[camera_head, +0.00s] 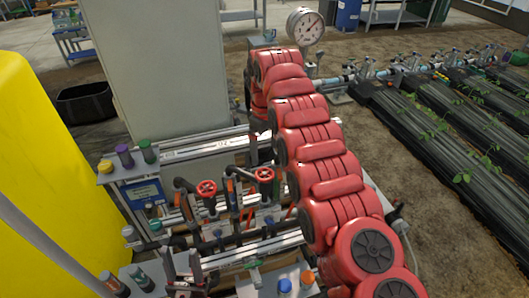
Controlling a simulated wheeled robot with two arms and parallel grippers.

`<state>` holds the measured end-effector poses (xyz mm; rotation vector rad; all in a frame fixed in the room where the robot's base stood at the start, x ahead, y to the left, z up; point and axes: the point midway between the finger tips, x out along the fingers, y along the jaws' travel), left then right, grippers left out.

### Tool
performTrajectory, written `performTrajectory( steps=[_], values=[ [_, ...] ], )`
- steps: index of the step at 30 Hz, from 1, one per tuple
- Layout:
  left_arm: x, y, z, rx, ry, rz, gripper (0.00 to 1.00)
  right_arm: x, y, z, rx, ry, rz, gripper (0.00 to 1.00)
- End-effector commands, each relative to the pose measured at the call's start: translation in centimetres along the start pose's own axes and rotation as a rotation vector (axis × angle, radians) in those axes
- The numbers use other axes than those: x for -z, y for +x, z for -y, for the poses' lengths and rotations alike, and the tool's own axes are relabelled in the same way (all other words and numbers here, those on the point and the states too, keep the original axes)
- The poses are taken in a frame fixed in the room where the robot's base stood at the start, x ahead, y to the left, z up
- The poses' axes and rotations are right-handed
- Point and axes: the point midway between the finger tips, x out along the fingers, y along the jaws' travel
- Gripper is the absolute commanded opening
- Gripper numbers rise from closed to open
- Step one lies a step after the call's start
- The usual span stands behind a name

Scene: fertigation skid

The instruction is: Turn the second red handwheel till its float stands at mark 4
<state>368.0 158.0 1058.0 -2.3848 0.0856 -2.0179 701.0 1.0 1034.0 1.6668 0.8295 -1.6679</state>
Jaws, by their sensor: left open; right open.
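Two red handwheels show on the skid in the head view: one on the left (206,188) and one to its right (264,175). Upright tubes with orange parts (230,192) stand beside them. The floats and scale marks are too small to read. What looks like my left gripper (182,262) is low in the picture, in front of the left handwheel and apart from both wheels. Its two dark fingers stand apart with nothing seen between them. I cannot make out my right gripper.
A large red ribbed assembly (322,168) stands close on the right of the handwheels. A pressure gauge (305,26) rises behind it. A grey cabinet (160,65) is behind the skid. A yellow body (40,165) fills the left. Capped bottles (125,156) stand at the skid's left end.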

Motion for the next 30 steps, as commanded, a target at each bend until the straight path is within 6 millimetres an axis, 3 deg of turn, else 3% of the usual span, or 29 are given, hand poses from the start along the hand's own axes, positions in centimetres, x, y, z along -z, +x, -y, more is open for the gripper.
performTrajectory(
  steps=[1,3,12,30],
  values=[
    [0.4,2.3,0.1,0.000,0.000,0.000,0.50,0.0,-2.3,0.0,0.000,0.000,0.000,1.00],
    [0.6,3.7,0.2,0.000,0.000,0.001,0.50,0.0,-3.7,0.0,0.000,-0.001,0.000,1.00],
    [1.3,7.9,0.4,0.000,0.000,0.001,0.50,0.0,-8.0,0.0,0.000,-0.001,0.000,1.00],
    [1.4,8.5,0.4,0.000,0.000,0.001,0.50,0.0,-8.6,0.0,0.000,-0.001,0.000,1.00]
  ],
)
